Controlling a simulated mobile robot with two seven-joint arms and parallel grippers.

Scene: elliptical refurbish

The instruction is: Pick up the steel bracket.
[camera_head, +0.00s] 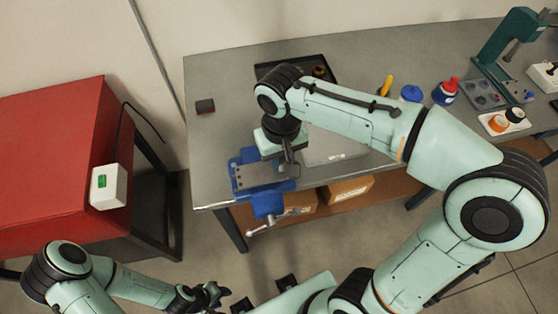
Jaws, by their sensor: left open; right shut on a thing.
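My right gripper (289,158) reaches down over the right side of the blue vise (247,180) at the table's front left. It is shut on a small grey metal piece, which looks like the steel bracket. The piece is mostly hidden by the fingers and blends with the grey top of the vise. I cannot tell whether it still touches the vise. My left gripper (214,296) is open and empty, low in front of the table.
The grey workbench (225,90) holds a dark tray (292,68), a small dark block (205,106), a blue-and-red bottle (446,92) and a green press (508,40). A red cabinet (50,150) stands left. Cardboard boxes (345,189) sit on the lower shelf.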

